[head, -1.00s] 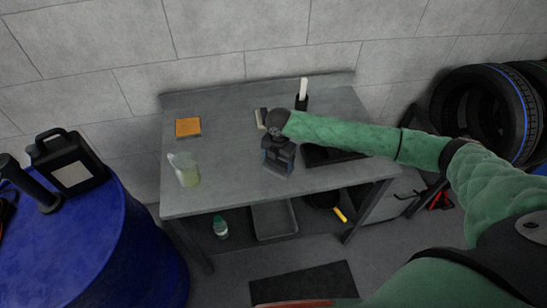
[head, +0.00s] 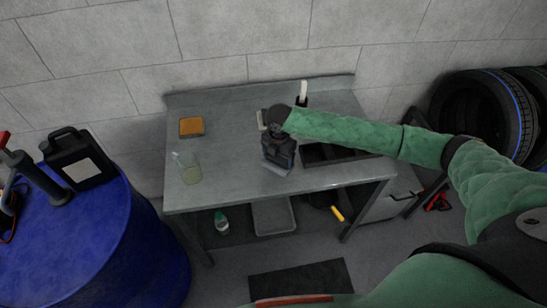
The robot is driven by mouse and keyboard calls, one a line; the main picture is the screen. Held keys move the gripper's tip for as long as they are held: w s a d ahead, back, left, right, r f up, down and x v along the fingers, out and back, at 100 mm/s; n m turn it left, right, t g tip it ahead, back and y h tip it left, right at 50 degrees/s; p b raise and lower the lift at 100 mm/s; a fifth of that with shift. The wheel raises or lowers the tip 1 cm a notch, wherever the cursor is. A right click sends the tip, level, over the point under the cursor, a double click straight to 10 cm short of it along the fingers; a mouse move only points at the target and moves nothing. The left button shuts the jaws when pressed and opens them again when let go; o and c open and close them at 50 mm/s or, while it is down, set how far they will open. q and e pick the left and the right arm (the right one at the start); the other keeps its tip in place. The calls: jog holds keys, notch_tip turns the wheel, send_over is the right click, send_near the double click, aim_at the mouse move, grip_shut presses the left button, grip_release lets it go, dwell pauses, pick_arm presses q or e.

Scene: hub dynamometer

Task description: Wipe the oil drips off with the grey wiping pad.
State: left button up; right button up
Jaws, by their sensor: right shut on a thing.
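My right gripper (head: 279,163) is over the middle of the grey metal table (head: 228,181), pointing down, close to the table top near its front edge. It is shut on a thin grey piece, which looks like the wiping pad (head: 277,171). Most of the pad is hidden by the fingers, and I cannot tell whether it touches the table. I cannot make out any oil drips on the table top from here. My left gripper is not in view.
An orange sponge-like block (head: 191,127) and a clear jug (head: 188,168) stand on the table's left. A blue drum (head: 90,245) with a black canister (head: 77,158) stands at left. Tyres (head: 490,110) are at right.

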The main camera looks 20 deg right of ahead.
notch_tip(320, 180, up, 2)
jog(key=shift+r, duration=0.2)
jog(key=shift+s+r, duration=0.1)
jog(key=shift+r, duration=0.25)
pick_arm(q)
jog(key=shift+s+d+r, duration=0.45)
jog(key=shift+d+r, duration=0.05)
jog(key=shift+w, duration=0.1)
